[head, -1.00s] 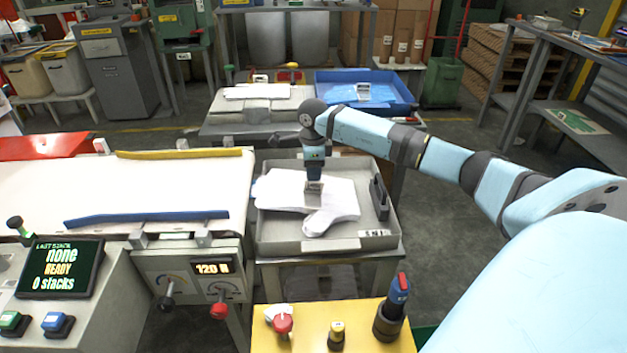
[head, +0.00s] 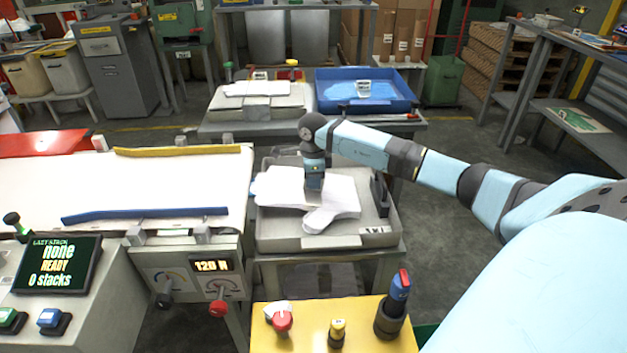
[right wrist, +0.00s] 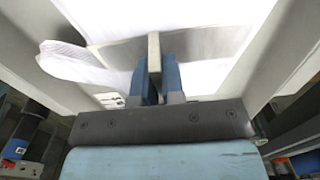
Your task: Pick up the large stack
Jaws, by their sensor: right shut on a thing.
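White glove-shaped film stacks lie in a grey tray (head: 285,243) in the middle of the head view. The large stack (head: 275,188) appears as wide white layers, with a rounded flap at its front right. My right gripper (head: 314,188) points down onto the stack. In the right wrist view its blue fingers (right wrist: 155,80) are shut on the white stack (right wrist: 215,55), close together with a thin pale edge between them. The fingertips are partly hidden in the head view. The stack rests in the tray; I see no clear gap under it. My left gripper is not in view.
A dark block (head: 379,194) stands at the tray's right side. A white-topped bench (head: 120,190) with a blue bar (head: 145,215) lies to the left. A blue tray (head: 340,90) sits behind. A yellow panel (head: 350,325) with knobs stands in front. The display (head: 58,265) reads 0 stacks.

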